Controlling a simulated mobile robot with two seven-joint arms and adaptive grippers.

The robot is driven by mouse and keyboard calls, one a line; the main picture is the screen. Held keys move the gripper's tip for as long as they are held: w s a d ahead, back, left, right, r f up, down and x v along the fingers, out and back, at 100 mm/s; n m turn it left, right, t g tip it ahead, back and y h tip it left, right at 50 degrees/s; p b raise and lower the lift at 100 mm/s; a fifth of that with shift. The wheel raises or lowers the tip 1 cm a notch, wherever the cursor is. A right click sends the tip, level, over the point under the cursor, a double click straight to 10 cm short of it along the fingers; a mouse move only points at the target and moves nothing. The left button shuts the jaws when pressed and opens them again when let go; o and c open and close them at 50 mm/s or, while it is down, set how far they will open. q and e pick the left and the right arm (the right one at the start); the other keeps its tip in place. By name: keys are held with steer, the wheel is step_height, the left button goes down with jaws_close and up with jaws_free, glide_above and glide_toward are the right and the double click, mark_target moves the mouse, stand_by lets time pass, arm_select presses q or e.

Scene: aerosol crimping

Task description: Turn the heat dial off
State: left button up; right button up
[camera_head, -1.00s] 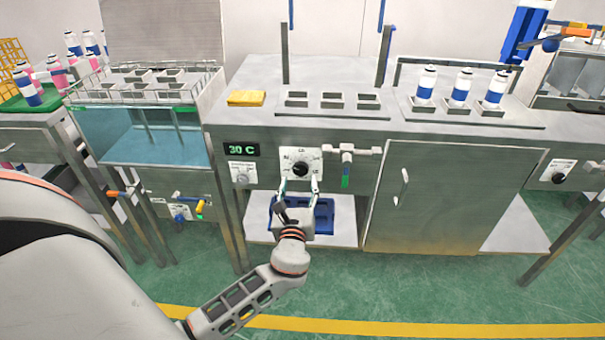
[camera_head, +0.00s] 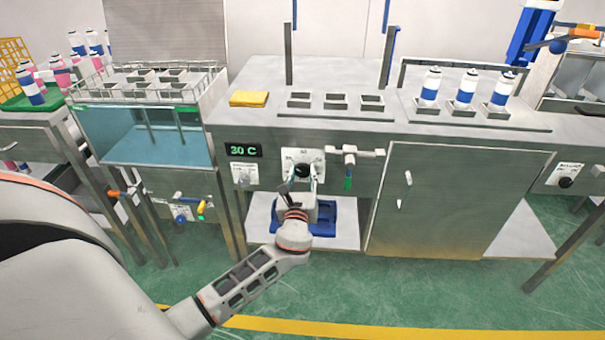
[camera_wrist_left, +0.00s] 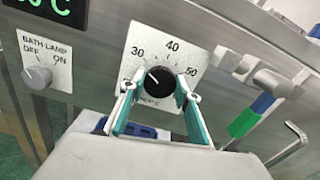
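The heat dial is a black round knob (camera_head: 302,170) on a white scale plate on the bench's front panel. In the left wrist view the knob (camera_wrist_left: 160,82) sits under the marks 30, 40 and 50; the lower plate is partly hidden by the fingers. My left gripper (camera_head: 303,181) is right in front of the dial. My right gripper is not in view.
A green display (camera_head: 243,150) reads 30 C. The bath lamp switch (camera_wrist_left: 38,77) is left of the dial. A valve with a green-and-blue handle (camera_wrist_left: 250,116) is close on the right. A blue tray (camera_head: 322,228) lies on the shelf below the hand.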

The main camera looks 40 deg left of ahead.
arm_select(q)
steer(key=shift+f+n, duration=0.1)
steer(key=shift+n, duration=0.2)
steer(key=n+b, duration=0.1)
steer(key=n, duration=0.1)
steer(key=shift+f+n, duration=0.1)
steer(key=shift+n, duration=0.2)
steer(key=n+b, duration=0.1)
steer(key=n, duration=0.3)
steer(key=shift+s+f, duration=0.1)
steer(key=shift+o, duration=0.2)
steer(key=shift+r+n+b, duration=0.2)
steer(key=shift+n+b, duration=0.7)
steer(key=shift+n, duration=1.6)
steer(key=o, duration=1.1)
steer(key=v, duration=1.2)
